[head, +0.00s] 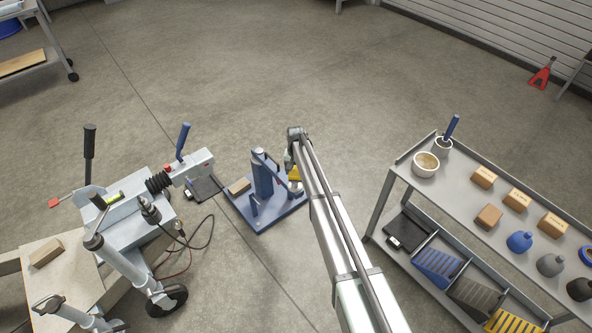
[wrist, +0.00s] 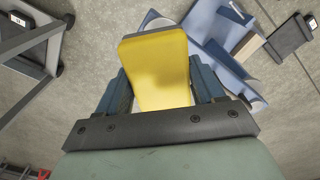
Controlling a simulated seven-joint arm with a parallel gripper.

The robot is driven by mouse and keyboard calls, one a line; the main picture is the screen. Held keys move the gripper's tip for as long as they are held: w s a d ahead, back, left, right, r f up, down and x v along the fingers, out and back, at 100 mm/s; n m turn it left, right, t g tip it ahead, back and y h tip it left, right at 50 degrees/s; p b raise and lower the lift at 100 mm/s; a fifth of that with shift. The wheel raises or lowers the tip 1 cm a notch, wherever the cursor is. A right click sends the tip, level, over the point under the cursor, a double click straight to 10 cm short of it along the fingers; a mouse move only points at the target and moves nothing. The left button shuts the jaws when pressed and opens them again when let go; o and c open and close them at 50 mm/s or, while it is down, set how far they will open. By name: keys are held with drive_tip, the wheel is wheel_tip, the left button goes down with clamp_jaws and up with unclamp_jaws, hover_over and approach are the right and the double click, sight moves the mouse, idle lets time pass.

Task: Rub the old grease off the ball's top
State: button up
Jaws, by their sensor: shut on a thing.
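My gripper (wrist: 162,84) is shut on a yellow pad (wrist: 158,62) with a grey edge, held between its two blue fingers. In the head view my gripper (head: 294,160) is over the right side of a blue stand (head: 268,224), with the pad (head: 294,174) just below it. A pale rounded thing, perhaps the ball (head: 295,187), shows under the pad. In the wrist view the pad hides most of what lies behind it, and pale curved edges show around it. I cannot tell whether the pad touches the ball, nor see any grease.
The blue stand has an upright post (head: 262,178) and a tan block (head: 239,186). The trailer frame with its coupler (head: 190,167) is at left, with a cable on the floor. A grey cart (head: 462,204) with bowls, boxes and bottles stands at right.

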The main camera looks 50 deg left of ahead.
drive_tip(key=shift+s+d, duration=0.1)
drive_tip(key=shift+s, duration=1.15)
drive_tip(key=shift+s+r, duration=0.1)
drive_tip(key=shift+r, duration=3.95)
